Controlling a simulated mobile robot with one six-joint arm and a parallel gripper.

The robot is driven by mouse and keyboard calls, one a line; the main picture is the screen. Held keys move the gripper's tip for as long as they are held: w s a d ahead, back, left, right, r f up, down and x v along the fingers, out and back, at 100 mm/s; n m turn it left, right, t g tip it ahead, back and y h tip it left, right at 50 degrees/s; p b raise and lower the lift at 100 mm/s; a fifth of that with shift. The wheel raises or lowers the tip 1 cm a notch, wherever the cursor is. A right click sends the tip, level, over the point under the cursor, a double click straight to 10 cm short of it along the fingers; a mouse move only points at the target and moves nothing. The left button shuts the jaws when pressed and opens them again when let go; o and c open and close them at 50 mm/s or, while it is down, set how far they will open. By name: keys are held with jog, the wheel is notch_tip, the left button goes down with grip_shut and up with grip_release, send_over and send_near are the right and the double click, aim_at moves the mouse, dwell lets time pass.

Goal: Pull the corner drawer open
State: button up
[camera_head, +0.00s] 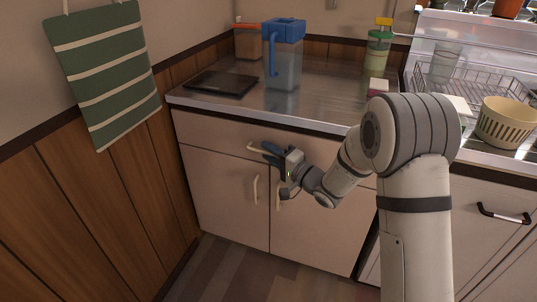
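The corner drawer (210,131) is the wide pale front just under the left counter, and it sits flush with the cabinet. Its light curved handle (254,148) shows at its left end; the rest is hidden behind my gripper. The fingers overlap the handle in this view. I cannot tell whether they touch or grip it, or how far apart they are.
Below are cabinet doors with upright handles (255,189). On the counter (330,90) stand a blue-lidded pitcher (284,60), a dark flat board (220,83) and jars. A dish rack with a cream basket (505,123) is at right. A wood-panelled wall (110,215) borders the left. Floor (245,270) in front is clear.

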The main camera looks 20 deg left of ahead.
grip_shut()
dwell(0.5)
